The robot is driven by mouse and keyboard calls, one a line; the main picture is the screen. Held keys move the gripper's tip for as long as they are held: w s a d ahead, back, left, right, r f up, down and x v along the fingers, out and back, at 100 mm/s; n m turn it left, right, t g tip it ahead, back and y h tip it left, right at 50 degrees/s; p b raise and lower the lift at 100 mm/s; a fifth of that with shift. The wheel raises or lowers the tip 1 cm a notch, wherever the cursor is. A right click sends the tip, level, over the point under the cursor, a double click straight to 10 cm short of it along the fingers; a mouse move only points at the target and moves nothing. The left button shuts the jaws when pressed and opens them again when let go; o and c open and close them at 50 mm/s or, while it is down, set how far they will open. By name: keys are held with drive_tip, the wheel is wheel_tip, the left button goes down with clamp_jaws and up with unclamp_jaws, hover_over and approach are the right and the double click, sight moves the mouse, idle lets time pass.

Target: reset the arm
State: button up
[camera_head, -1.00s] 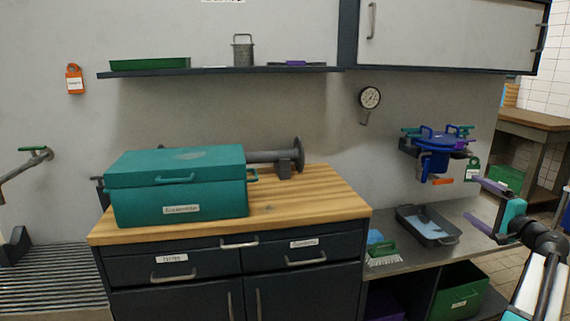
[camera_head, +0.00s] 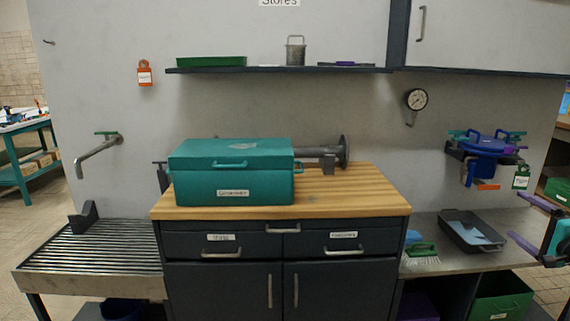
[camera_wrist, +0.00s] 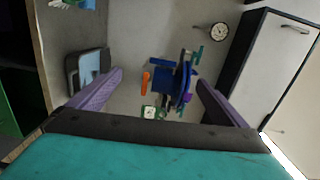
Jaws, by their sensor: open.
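My gripper (camera_head: 531,223) is at the right edge of the head view, with two purple fingers spread apart and nothing between them. In the wrist view my gripper (camera_wrist: 150,92) shows its fingers wide apart. Beyond them is the blue pipe fitting (camera_wrist: 172,80) with coloured handles, mounted on the wall. In the head view this blue fitting (camera_head: 482,158) is above and left of my gripper, apart from it. Most of my arm is cut off by the right edge.
A dark tray (camera_head: 472,232) lies on the metal bench below the fitting. A green brush (camera_head: 421,251) lies left of it. A teal toolbox (camera_head: 232,188) stands on the wooden-topped cabinet (camera_head: 360,203). A gauge (camera_head: 416,99) hangs on the wall. The air before the cabinet is clear.

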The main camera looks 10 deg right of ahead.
drive_tip(key=w+a+f+n+g+y+p, duration=0.2)
drive_tip(key=w+a+f+g, duration=0.15)
drive_tip(key=a+f, duration=0.6)
drive_tip(key=w+a+f+n+g+y+p, duration=0.15)
drive_tip(key=w+a+f, duration=0.35)
drive_tip(key=a+f, duration=0.5)
drive_tip(key=s+a+f+n+g+y+p, duration=0.1)
drive_tip(key=s+a+f+n+g+p, duration=0.15)
drive_tip(key=a+f, duration=0.65)
drive_tip(key=s+a+f+n+g+y+p, duration=0.1)
drive_tip(key=a+f+g+y+p, duration=0.15)
drive_tip(key=a+f, duration=0.6)
drive_tip(key=s+a+f+n+g+h+p, duration=0.1)
drive_tip(key=s+a+f+n+g+p, duration=0.25)
drive_tip(key=s+a, duration=0.55)
drive_tip(key=s+a+f+n+g+h+p, duration=0.1)
drive_tip(key=s+a+f+n+g, duration=0.1)
drive_tip(key=s+a+f+g, duration=0.65)
drive_tip(key=s+a+n+h+p, duration=0.2)
drive_tip(key=s, duration=0.7)
drive_tip(key=s+a+f+n+g+h+p, duration=0.1)
drive_tip(key=s+a+n+h, duration=0.1)
drive_tip(key=s, duration=0.8)
drive_tip(key=shift+s+a+f+n+p, duration=0.2)
drive_tip(key=shift+a+n+p, duration=0.2)
drive_tip(key=shift+a+n, duration=0.4)
